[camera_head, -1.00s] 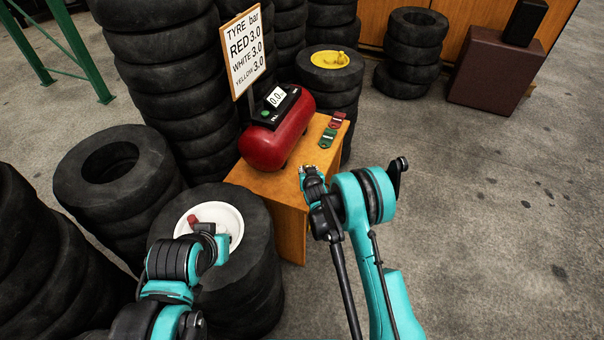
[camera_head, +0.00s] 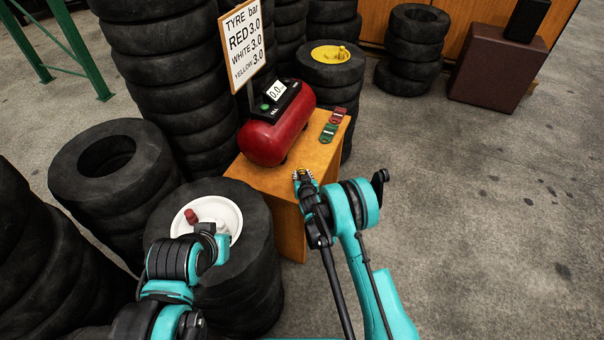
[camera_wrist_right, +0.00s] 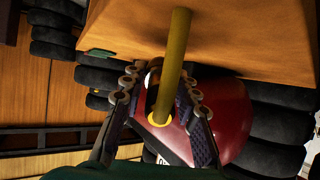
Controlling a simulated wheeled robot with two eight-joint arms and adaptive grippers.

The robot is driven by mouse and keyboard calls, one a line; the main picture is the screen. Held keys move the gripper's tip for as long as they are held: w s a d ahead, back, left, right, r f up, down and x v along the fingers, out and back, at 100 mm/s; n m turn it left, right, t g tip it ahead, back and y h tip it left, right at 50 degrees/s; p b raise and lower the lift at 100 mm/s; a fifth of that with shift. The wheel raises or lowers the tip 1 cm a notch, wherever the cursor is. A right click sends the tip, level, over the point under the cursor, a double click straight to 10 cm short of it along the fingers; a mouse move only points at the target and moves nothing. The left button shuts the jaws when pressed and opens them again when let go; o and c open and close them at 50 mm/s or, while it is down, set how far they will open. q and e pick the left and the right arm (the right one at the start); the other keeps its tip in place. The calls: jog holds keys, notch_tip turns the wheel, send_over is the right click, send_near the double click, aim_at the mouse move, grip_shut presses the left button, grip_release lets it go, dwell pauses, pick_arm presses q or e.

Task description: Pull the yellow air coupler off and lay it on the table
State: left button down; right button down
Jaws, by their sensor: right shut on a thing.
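The yellow air coupler (camera_wrist_right: 174,65) is a slim yellow rod with a ring at one end, in the right wrist view. My right gripper (camera_wrist_right: 160,100) is shut on it, one finger on each side. In the head view this gripper (camera_head: 303,178) is by the front right part of the wooden table (camera_head: 248,176), with only a speck of yellow showing. The rod overlaps the table top in the wrist view; I cannot tell if it touches. My left gripper (camera_head: 217,238) is over the white-rimmed tyre (camera_head: 262,225); its fingers are not clear.
A red compressor (camera_head: 277,135) with a gauge sits on the table. A green tag (camera_head: 328,133) and a red tag (camera_head: 337,116) lie behind my right gripper. A sign (camera_head: 243,45) and tyre stacks stand around. A yellow-rimmed tyre (camera_head: 345,77) is behind. Floor at right is clear.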

jog(key=shift+f, duration=0.2)
jog(key=c, duration=1.1)
grip_release()
jog(key=shift+o, duration=0.2)
notch_tip(320, 180, up, 10)
jog(key=shift+r, duration=0.1)
